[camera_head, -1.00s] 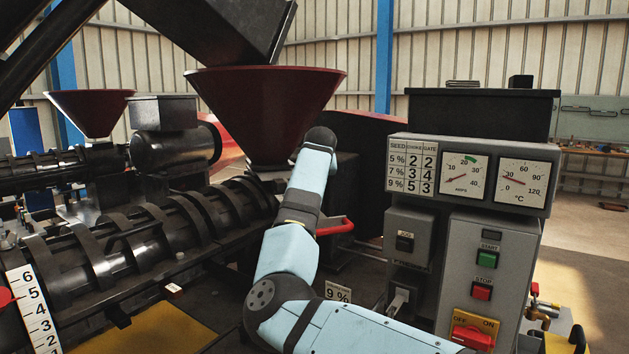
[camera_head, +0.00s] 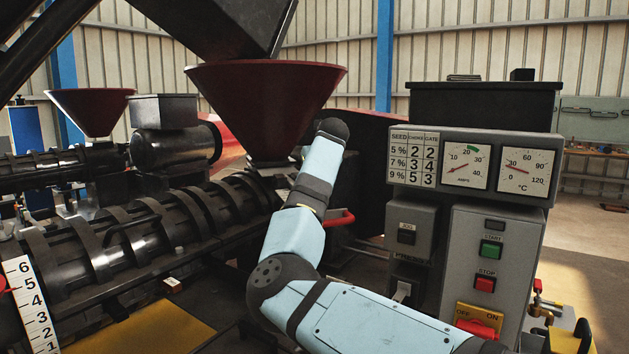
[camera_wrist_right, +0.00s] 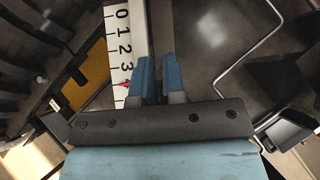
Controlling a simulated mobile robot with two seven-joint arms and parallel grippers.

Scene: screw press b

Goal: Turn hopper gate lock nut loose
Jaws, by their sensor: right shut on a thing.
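The dark red hopper (camera_head: 265,105) stands above the black screw barrel in the head view. My right arm reaches to the hopper's base, and its own links hide the gripper there. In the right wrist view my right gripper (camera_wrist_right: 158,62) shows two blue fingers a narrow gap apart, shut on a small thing. The hopper gate lock nut is not clearly visible; the fingers hide what they hold. My left gripper is in neither view.
A control cabinet (camera_head: 494,235) with dials, buttons and a seed, choke and gate table stands right of my arm. A red handle (camera_head: 340,219) sits close behind my forearm. A bent metal rod (camera_wrist_right: 249,62) runs right of the fingers. Another numbered scale (camera_head: 33,300) is at lower left.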

